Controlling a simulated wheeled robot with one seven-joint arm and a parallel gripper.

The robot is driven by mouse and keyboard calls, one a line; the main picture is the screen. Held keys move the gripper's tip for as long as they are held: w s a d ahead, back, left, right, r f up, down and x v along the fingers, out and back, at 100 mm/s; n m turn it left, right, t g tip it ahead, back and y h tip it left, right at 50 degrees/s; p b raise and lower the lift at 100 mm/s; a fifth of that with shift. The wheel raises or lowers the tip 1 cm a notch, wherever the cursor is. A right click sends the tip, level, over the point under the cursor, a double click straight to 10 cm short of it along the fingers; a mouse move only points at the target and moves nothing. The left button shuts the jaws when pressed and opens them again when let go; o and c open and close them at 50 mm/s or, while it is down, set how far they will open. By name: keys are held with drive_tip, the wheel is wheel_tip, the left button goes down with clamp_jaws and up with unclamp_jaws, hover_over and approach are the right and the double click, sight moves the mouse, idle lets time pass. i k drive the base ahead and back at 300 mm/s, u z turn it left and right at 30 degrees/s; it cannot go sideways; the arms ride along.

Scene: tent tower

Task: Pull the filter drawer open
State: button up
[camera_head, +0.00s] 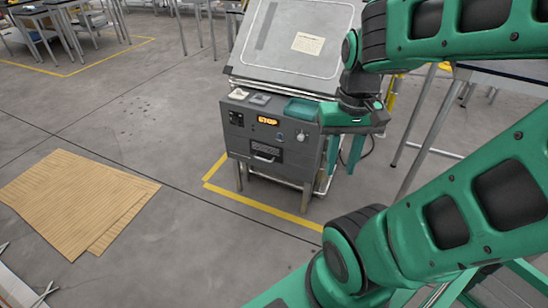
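The grey machine (236,142) stands on legs in the middle of the picture.
The machine front has a lit orange display (268,120) and a round knob (301,137). A green tray (302,109) sits on its top ledge, below a tilted panel (290,55). Cardboard sheets (75,200) lie on the left floor. The floor before the machine is clear.

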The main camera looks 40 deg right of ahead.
sight(273, 153)
drive_tip(key=z, duration=1.2)
drive_tip(key=i, duration=1.5)
